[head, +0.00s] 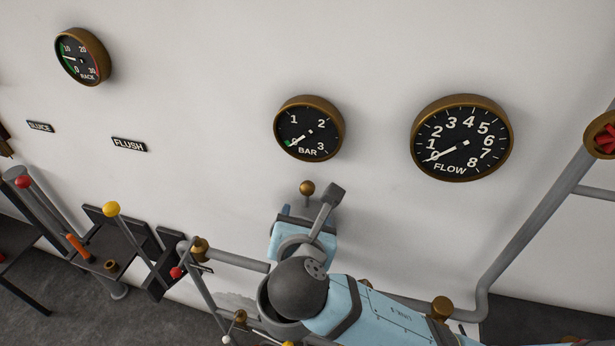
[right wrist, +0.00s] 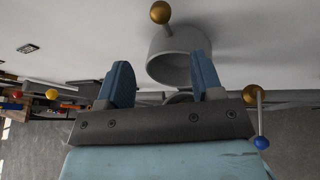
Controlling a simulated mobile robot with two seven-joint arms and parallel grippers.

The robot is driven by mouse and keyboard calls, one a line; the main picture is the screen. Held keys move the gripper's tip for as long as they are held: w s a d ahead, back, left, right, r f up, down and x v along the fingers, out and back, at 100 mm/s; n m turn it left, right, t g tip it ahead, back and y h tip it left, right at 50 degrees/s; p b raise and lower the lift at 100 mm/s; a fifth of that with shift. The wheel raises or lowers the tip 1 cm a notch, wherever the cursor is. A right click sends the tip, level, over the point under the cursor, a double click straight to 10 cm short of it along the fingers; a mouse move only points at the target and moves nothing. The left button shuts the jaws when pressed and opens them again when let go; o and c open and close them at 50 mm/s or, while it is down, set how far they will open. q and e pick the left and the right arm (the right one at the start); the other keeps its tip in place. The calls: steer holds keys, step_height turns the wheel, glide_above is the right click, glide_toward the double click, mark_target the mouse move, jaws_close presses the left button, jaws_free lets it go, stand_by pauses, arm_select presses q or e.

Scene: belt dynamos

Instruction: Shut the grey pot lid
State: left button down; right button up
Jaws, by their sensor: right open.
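The grey pot (right wrist: 172,62) is a round grey drum in the right wrist view, just beyond my fingertips. A brass ball knob (right wrist: 160,12) on a short stem stands above it; the knob also shows in the head view (head: 307,188). My right gripper (right wrist: 160,78) is open, its two blue fingers apart and nothing visible between them. The drum appears behind the gap and the right finger; I cannot tell whether they touch. In the head view my right gripper (head: 304,220) covers most of the pot, and the lid's position cannot be made out. My left gripper is out of view.
Dials hang on the white wall, including the BAR dial (head: 309,129) and the FLOW dial (head: 462,138). A yellow-knobbed lever (head: 111,209) stands at the left. A grey pipe (head: 525,225) runs up the right. A blue-knobbed lever (right wrist: 261,143) is close right of my gripper.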

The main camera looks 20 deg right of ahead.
mark_target(307, 192)
steer(key=p+x, duration=0.1)
steer(key=x, duration=1.2)
steer(key=shift+d+p, duration=0.1)
steer(key=shift+p, duration=0.25)
jaws_close()
